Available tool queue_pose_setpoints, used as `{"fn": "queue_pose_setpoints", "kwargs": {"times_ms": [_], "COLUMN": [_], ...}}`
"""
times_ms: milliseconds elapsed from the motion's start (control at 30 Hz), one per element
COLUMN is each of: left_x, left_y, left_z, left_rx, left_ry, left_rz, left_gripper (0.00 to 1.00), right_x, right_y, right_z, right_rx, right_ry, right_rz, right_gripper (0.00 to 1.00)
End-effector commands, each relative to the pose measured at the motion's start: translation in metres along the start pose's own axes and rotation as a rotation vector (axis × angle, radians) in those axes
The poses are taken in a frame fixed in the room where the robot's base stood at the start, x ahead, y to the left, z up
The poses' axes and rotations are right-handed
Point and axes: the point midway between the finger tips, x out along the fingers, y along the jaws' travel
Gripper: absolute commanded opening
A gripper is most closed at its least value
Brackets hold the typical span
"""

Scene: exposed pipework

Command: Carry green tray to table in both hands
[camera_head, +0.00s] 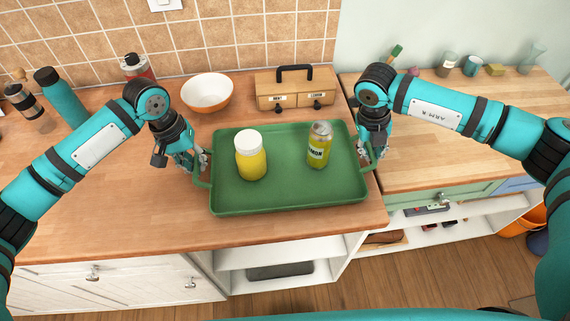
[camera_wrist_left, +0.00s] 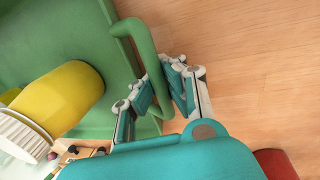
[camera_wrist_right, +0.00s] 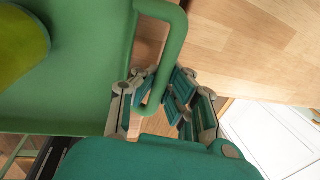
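The green tray (camera_head: 290,196) rests on the wooden counter, level, with a loop handle at each short end. A firm grip shows on neither.
Behind the tray stand a white and orange bowl (camera_head: 207,92) and a wooden box with a black handle (camera_head: 294,90). Bottles (camera_head: 60,97) stand at the back left. Counter left of the tray is clear. A lighter wooden surface (camera_head: 450,140) lies to the right, mostly clear in front.

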Motion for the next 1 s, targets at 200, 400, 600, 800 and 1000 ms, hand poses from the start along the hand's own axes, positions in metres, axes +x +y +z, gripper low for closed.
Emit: {"fn": "queue_pose_setpoints", "kwargs": {"times_ms": [200, 400, 600, 800, 1000], "left_x": [-0.002, -0.003, -0.012, -0.030, -0.048], "left_y": [0.000, 0.001, 0.003, 0.006, 0.010], "left_z": [-0.001, -0.001, -0.001, -0.001, -0.001], "left_rx": [0.000, 0.000, 0.000, 0.000, 0.000], "left_ry": [0.002, 0.005, 0.004, 0.004, 0.003], "left_rz": [0.001, 0.003, 0.003, 0.003, 0.002], "left_gripper": [0.00, 0.00, 0.00, 0.00, 0.00], "right_x": [-0.001, -0.003, -0.012, -0.030, -0.047], "right_y": [0.000, 0.000, -0.002, -0.005, -0.009], "right_z": [0.001, 0.001, 0.001, 0.001, 0.001], "right_rx": [0.000, 0.001, 0.001, 0.000, 0.000], "right_ry": [-0.002, -0.004, -0.003, -0.003, -0.003], "right_rz": [0.001, 0.001, 0.001, 0.001, 0.001], "right_gripper": [0.00, 0.00, 0.00, 0.00, 0.00]}}
